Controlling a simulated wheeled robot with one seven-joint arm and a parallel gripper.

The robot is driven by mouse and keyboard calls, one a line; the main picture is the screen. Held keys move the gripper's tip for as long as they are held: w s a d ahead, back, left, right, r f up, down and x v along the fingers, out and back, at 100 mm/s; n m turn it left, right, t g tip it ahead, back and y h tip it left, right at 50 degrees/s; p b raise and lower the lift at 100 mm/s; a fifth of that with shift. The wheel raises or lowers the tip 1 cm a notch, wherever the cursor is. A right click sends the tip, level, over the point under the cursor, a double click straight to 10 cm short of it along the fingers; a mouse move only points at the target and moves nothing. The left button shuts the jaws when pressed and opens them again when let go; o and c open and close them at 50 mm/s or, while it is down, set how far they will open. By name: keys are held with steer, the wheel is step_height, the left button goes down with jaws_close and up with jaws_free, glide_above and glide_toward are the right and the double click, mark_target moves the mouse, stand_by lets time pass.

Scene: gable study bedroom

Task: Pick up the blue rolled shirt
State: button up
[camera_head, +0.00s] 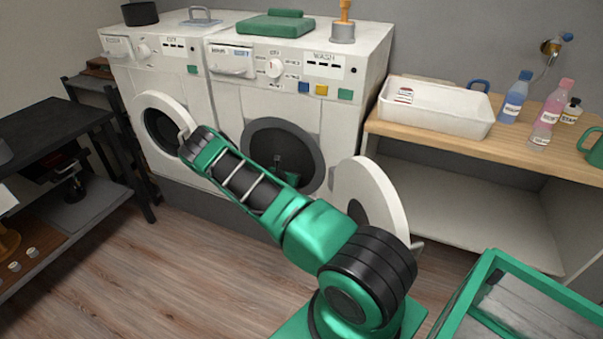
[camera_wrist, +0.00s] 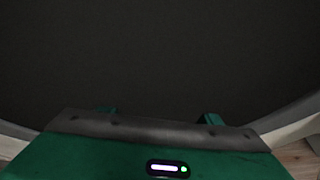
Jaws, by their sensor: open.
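No blue rolled shirt can be made out in either view. In the wrist view, my gripper (camera_wrist: 160,114) is open, with its two green fingertips wide apart and nothing visible between them. A dark, featureless area fills the space ahead of it, with pale curved edges at the lower sides. In the head view, my arm reaches up and left across the front of the washers, and my gripper cannot be clearly made out. The right washer (camera_head: 250,104) has its round door (camera_head: 368,195) swung open to the right. Its dark drum opening (camera_head: 284,150) shows little inside.
The left washer (camera_head: 125,72) also has its door (camera_head: 165,122) open, close to my arm. A wooden counter (camera_head: 450,143) at right holds a white basin (camera_head: 460,125) and bottles. A green-framed bin (camera_head: 480,285) stands at lower right. A dark shelf (camera_head: 60,125) stands at left.

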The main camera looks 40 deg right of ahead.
mark_target(303, 167)
steer(key=shift+f+x, duration=0.15)
steer(key=shift+x, duration=1.95)
steer(key=shift+f+x, duration=0.15)
steer(key=shift+x, duration=2)
steer(key=shift+w+a, duration=0.1)
steer(key=shift+a, duration=0.05)
steer(key=c, duration=0.9)
steer(key=shift+r, duration=0.1)
